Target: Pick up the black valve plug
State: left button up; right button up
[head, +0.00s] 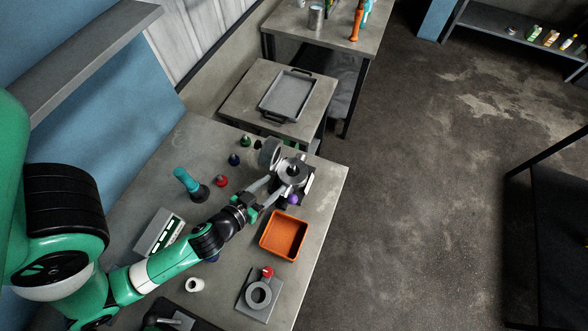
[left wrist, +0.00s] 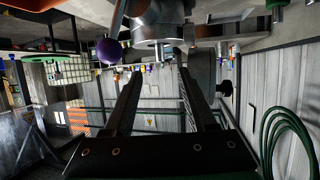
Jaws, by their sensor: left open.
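My left gripper (head: 262,186) is at the near side of a metal column device (head: 293,172) on the table. In the left wrist view its two fingers (left wrist: 160,78) are apart with nothing between them. The device's metal body (left wrist: 158,22) is above and beyond the fingertips, with a purple ball (left wrist: 109,50) at its left. The ball also shows in the head view (head: 293,199). A small black knob (left wrist: 224,88), possibly the black valve plug, sticks out beside a grey round part (left wrist: 203,70) right of the fingers. I cannot clearly pick it out in the head view.
An orange tray (head: 262,249) and a grey plate with a ring (head: 240,306) lie near the right table edge. Red (head: 221,181), dark blue (head: 234,159) and green (head: 246,141) plugs stand behind the arm. A teal-handled tool (head: 183,176) stands left. A grey tray (head: 264,108) lies farther back.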

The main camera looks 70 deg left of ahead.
aim_at(291, 169)
pick_arm(q)
jog(key=x, duration=0.4)
jog(key=shift+w+a+p, duration=0.1)
jog(key=shift+w+p, duration=0.25)
jog(key=shift+p, duration=0.05)
pick_arm(e)
jog(key=shift+r, duration=0.8)
pick_arm(q)
jog(key=x, duration=0.5)
jog(key=shift+p, duration=0.3)
grip_shut()
pick_arm(e)
jog(key=shift+r, duration=0.3)
